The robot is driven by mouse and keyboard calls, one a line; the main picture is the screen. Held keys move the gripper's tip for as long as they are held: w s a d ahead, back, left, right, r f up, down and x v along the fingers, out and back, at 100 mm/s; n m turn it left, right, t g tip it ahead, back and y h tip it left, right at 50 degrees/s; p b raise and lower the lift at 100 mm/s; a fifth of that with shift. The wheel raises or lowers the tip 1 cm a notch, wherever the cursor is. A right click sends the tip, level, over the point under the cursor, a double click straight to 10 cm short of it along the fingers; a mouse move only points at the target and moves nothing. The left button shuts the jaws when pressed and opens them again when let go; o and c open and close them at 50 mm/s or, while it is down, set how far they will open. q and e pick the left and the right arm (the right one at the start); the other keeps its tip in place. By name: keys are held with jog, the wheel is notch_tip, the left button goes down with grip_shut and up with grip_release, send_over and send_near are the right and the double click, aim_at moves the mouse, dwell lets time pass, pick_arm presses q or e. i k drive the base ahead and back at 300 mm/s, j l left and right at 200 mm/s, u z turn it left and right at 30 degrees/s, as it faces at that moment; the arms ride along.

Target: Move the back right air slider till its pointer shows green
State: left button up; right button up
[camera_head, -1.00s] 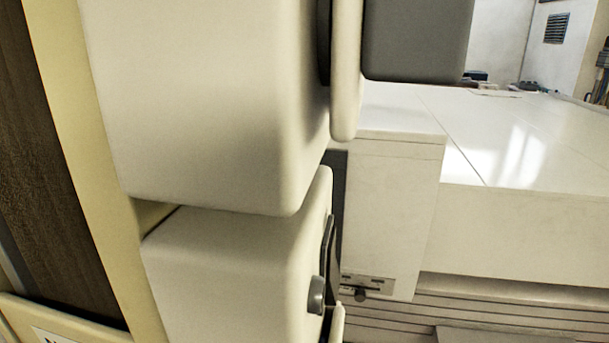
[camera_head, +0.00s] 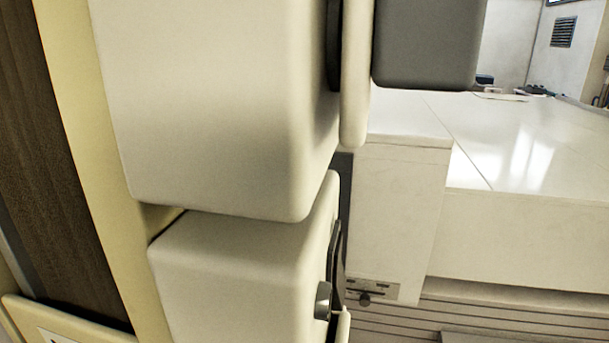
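A small slider strip (camera_head: 371,286) with a dark round knob (camera_head: 365,299) is low on the front of a cream housing (camera_head: 398,215), right of the picture's middle. It is small, and its left end is close to the edge of nearer parts. I cannot tell whether it is the back right air slider. No pointer or green mark can be made out on it. Neither of my grippers is in view.
Large rounded cream boxes (camera_head: 220,110) fill the left and middle close by, the lower one with a grey knob (camera_head: 323,300). A dark grey block (camera_head: 425,45) hangs at the top. A glossy white top (camera_head: 540,150) stretches right, above a ribbed front (camera_head: 480,312).

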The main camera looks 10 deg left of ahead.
aim_at(364, 301)
jog(key=k+l+u, duration=0.25)
jog(key=u, duration=0.25)
jog(key=l+u, duration=0.25)
jog(key=l, duration=0.25)
jog(key=l+u, duration=0.25)
jog(key=l, duration=0.3)
jog(key=k, duration=0.05)
